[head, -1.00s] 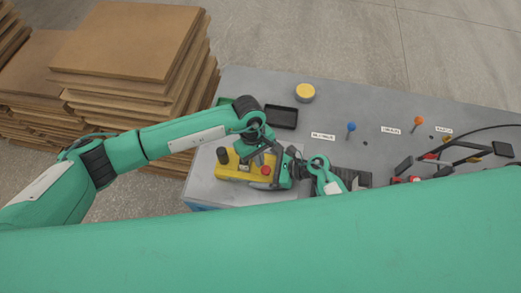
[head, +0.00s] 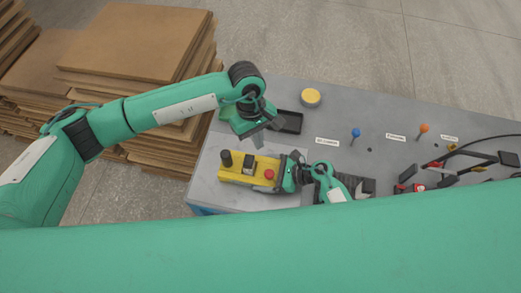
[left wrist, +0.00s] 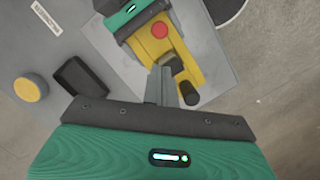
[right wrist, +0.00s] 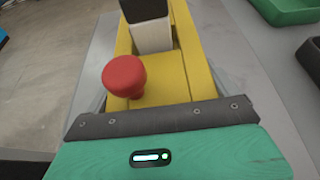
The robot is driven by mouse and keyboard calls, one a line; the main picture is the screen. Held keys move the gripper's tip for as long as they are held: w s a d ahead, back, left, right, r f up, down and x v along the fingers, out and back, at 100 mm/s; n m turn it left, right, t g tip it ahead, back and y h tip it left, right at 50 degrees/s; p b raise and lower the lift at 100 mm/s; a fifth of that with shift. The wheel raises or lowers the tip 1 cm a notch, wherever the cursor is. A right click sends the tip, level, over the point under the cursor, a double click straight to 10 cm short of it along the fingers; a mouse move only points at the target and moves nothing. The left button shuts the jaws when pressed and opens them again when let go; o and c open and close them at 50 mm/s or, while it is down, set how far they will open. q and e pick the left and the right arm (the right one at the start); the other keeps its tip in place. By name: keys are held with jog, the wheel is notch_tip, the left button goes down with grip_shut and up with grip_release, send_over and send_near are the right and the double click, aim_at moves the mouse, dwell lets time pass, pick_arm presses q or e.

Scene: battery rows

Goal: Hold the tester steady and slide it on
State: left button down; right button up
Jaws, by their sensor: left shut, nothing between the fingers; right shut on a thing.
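The tester is a yellow block with a red button, a dark block on top and a black knob; it lies at the near left of the table in the head view (head: 232,175). My right gripper (head: 281,174) is shut on its right end. In the right wrist view the tester (right wrist: 185,75) fills the middle, its red button close to my gripper; the fingertips are hidden. My left gripper (head: 262,137) is shut and empty, apart from the tester on its far side. In the left wrist view its closed fingers (left wrist: 160,75) overlap the tester (left wrist: 182,50).
A black tray (head: 290,122) and a yellow round thing (head: 311,97) stand at the back. A blue knob (head: 356,133) and an orange knob (head: 424,128) stand by white labels. Tools and cables crowd the right. Stacked brown boards (head: 140,45) stand left, beyond the table (head: 325,107).

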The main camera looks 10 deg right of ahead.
pick_arm(q)
jog(key=shift+w+a+r, duration=0.1)
jog(key=shift+w+r, duration=0.05)
jog(key=shift+r, duration=0.55)
pick_arm(e)
jog(key=o, duration=1)
jog(key=shift+d, duration=0.1)
jog(key=v, duration=1.2)
jog(key=shift+r, duration=0.1)
